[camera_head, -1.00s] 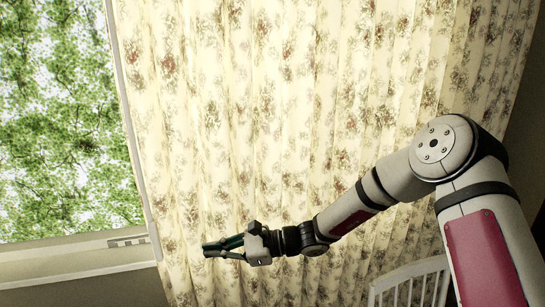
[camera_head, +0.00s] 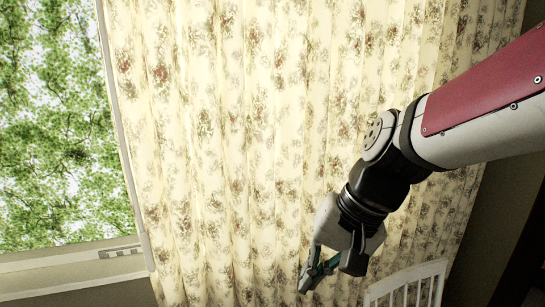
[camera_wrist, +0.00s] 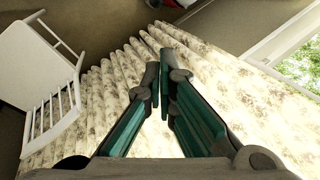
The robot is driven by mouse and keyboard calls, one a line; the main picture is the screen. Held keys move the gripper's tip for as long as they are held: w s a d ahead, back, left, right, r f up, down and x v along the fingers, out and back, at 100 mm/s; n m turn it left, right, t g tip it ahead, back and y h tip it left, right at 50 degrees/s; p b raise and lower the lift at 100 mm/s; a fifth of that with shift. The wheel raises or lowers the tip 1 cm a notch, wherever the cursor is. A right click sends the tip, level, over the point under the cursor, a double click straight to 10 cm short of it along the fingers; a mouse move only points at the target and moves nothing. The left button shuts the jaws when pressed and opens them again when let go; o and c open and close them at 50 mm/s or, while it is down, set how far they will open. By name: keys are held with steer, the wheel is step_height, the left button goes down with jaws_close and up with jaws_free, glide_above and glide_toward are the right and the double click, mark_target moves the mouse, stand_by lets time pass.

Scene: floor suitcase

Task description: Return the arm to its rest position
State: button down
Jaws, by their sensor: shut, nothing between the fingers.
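My gripper (camera_head: 306,284) hangs low in the head view, in front of the floral curtain, with its fingers pointing down and to the left. My arm comes in from the right edge and bends down at the wrist. In the wrist view my gripper (camera_wrist: 159,85) shows its two dark fingers with green inner pads, the tips together. Nothing is held between them. No suitcase shows in either view.
The cream floral curtain (camera_head: 235,130) fills the middle, with a window (camera_head: 55,125) at the left. A white chair's slatted back (camera_head: 410,275) stands at the lower right, near the gripper in the picture; the chair (camera_wrist: 42,75) also shows in the wrist view.

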steer(key=s+d+r+n+t+h, duration=0.2)
steer(key=s+d+r+t+h, duration=0.2)
steer(key=s+d, duration=0.5)
steer(key=d+r, duration=0.1)
steer(key=d, duration=0.2)
steer(key=shift+s+d+r, duration=0.15)
steer(key=shift+d+r, duration=0.05)
steer(key=shift+d, duration=0.15)
